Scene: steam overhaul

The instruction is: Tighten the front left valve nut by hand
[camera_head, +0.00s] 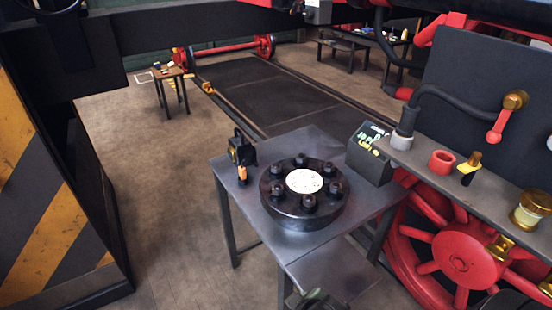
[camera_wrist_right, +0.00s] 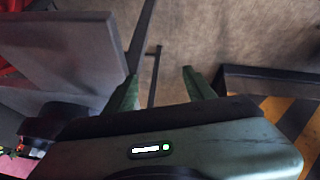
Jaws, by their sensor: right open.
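A round black valve cover (camera_head: 303,212) with a pale disc (camera_head: 304,181) in its middle lies on a grey metal table. Several dark nuts stand in a ring on it; the front left nut (camera_head: 278,191) shows on the left of the near side. My right gripper (camera_wrist_right: 160,88) shows its two green fingers spread apart with nothing between them, over the floor beside a grey tabletop in the right wrist view. The valve nuts do not show in that view. A small dark green part at the bottom edge of the head view is too cut off to identify. My left gripper is not in view.
The metal table (camera_head: 232,179) also holds a black and orange device (camera_head: 242,155) and a dark box with a lit display (camera_head: 370,152). Red wheels (camera_head: 461,263) and a shelf with fittings stand right. A striped barrier (camera_head: 50,205) stands left. Floor between is clear.

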